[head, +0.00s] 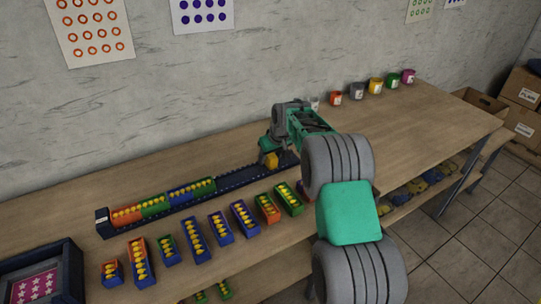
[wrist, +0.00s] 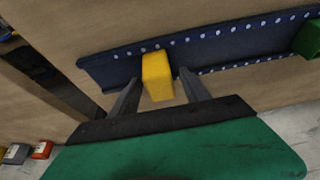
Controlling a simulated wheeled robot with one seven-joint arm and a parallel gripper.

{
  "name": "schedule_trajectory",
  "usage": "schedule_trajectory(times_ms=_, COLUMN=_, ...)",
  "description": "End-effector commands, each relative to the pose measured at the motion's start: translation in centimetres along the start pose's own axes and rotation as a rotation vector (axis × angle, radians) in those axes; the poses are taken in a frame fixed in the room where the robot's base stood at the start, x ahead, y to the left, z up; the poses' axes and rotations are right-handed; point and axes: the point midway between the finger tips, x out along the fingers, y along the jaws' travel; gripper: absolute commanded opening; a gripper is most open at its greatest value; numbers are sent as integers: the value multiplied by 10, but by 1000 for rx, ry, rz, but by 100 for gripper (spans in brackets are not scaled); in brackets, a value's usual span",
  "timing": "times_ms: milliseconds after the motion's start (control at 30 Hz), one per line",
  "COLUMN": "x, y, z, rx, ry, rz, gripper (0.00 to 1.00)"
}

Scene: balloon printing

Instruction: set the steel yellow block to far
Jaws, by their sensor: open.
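A yellow block (head: 271,160) is at the far right part of the long dark blue rail (head: 235,182). In the wrist view the yellow block (wrist: 157,72) is near the end of the rail (wrist: 225,42), overlapping it. My gripper (head: 270,153) is open at the block. In the wrist view the two fingers of my gripper (wrist: 158,88) stand on either side of the block, with a visible gap at the right finger. Whether the left finger touches it, I cannot tell.
Orange, green and blue blocks (head: 191,190) with yellow knobs fill the rail's left part. Several similar blocks (head: 194,240) stand in a row along the table's front. Paint cans (head: 356,90) line the back by the wall. The tabletop (head: 410,125) at right is clear.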

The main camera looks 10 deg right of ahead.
Motion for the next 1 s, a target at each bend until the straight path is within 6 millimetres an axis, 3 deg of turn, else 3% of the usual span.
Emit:
schedule_trajectory(times_ms=167, x=0, y=0, z=0, rx=0, ry=1, rz=0, gripper=55)
schedule_trajectory(times_ms=833, x=-1, y=0, z=0, rx=1, ry=0, rz=0, gripper=0)
schedule_trajectory(times_ms=1000, x=-1, y=0, z=0, rx=1, ry=0, rz=0, gripper=0)
